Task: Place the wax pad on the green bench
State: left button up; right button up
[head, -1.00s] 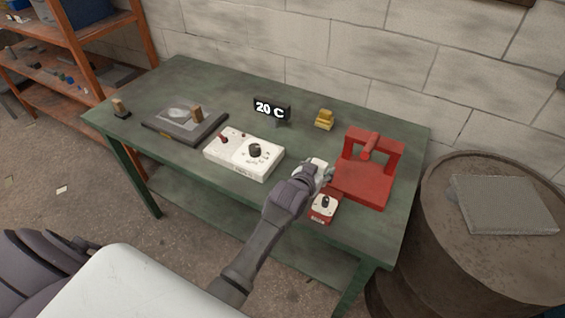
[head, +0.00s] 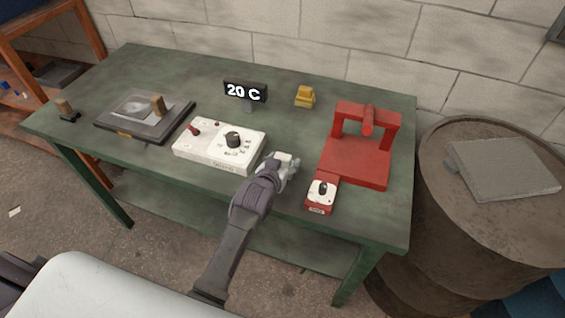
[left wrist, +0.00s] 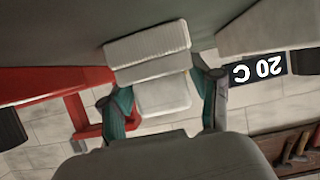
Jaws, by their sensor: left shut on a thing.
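The green bench (head: 200,75) stands against the wall. My left gripper (head: 282,166) is over its front part, between the white control box and the small red box. It is shut on a small white pad, which I take to be the wax pad (head: 284,158). In the left wrist view the pad (left wrist: 163,94) shows pale and ridged between the fingers (left wrist: 165,102). Its far part lies close to the bench top, but I cannot tell whether it touches. My right gripper is not in view.
A white control box (head: 218,145), a red press (head: 355,160) and a small red box (head: 321,194) flank the gripper. Behind are a 20 C display (head: 245,92) and a yellow block (head: 305,96). A dark plate (head: 145,115) lies left. A barrel (head: 480,220) bears a grey slab (head: 507,168).

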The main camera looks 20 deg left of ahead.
pick_arm(q)
jog(key=shift+s, duration=0.1)
jog(key=shift+d, duration=0.1)
jog(key=o, duration=1.2)
jog(key=shift+f, duration=0.1)
jog(key=shift+c, duration=0.2)
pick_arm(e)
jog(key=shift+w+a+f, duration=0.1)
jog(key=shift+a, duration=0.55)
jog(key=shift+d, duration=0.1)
pick_arm(q)
jog(key=shift+s+r, duration=0.15)
jog(key=shift+r, duration=0.15)
jog(key=b+v, duration=0.1)
jog(key=v, duration=1)
jog(key=shift+s+r, duration=0.15)
jog(key=shift+s, duration=0.15)
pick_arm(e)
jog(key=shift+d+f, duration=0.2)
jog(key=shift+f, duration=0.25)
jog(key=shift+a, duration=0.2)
